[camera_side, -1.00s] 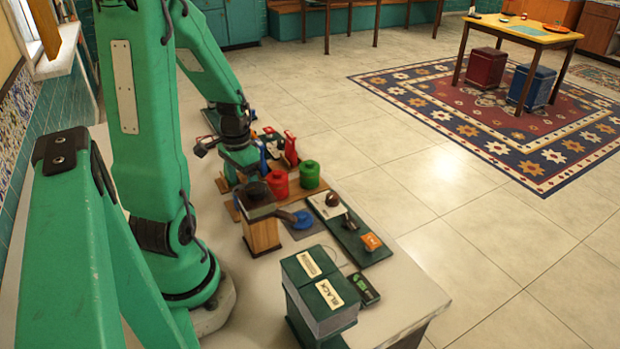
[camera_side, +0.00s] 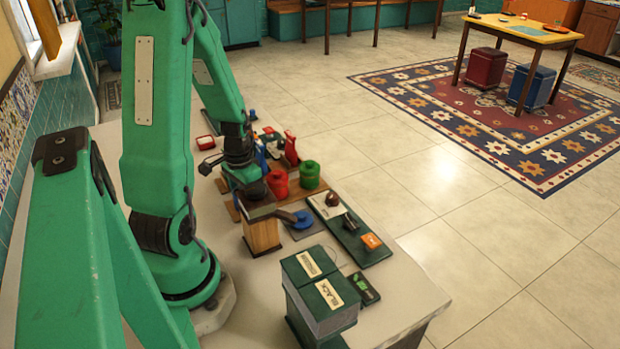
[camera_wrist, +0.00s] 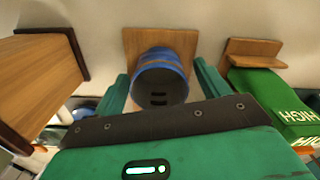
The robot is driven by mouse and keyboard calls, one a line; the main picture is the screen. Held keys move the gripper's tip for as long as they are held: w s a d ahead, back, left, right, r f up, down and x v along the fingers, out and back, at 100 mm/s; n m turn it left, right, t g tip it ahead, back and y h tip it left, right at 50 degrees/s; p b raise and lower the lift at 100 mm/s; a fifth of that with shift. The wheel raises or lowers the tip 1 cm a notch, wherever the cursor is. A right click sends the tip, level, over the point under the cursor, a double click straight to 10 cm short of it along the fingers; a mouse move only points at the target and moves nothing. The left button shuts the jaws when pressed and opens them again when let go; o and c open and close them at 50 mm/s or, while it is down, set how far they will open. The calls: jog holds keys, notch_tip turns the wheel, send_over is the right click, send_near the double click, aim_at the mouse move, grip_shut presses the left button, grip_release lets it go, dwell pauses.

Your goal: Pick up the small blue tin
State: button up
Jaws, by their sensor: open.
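The small blue tin (camera_wrist: 160,75) is in the middle of the wrist view, with its round dark end facing the camera. The two green fingers of my gripper (camera_wrist: 161,82) stand on either side of it, apart, with the tin between them. The gripper is open; I cannot tell whether either finger touches the tin. In the side view my gripper (camera_side: 246,180) is low over the table beside a red tin (camera_side: 277,184). I cannot make out the blue tin for certain there.
A wooden piece (camera_wrist: 130,45) is behind the tin. A wooden box (camera_wrist: 35,90) stands left and a green box labelled HIGH (camera_wrist: 270,100) right. In the side view a green tin (camera_side: 309,175) and green boxes labelled BLACK (camera_side: 320,290) share the crowded table.

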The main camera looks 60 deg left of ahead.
dwell(0.3)
jog(key=c, duration=1.1)
jog(key=shift+o, duration=0.2)
jog(key=shift+r, duration=0.15)
notch_tip(320, 180, up, 10)
dwell(0.5)
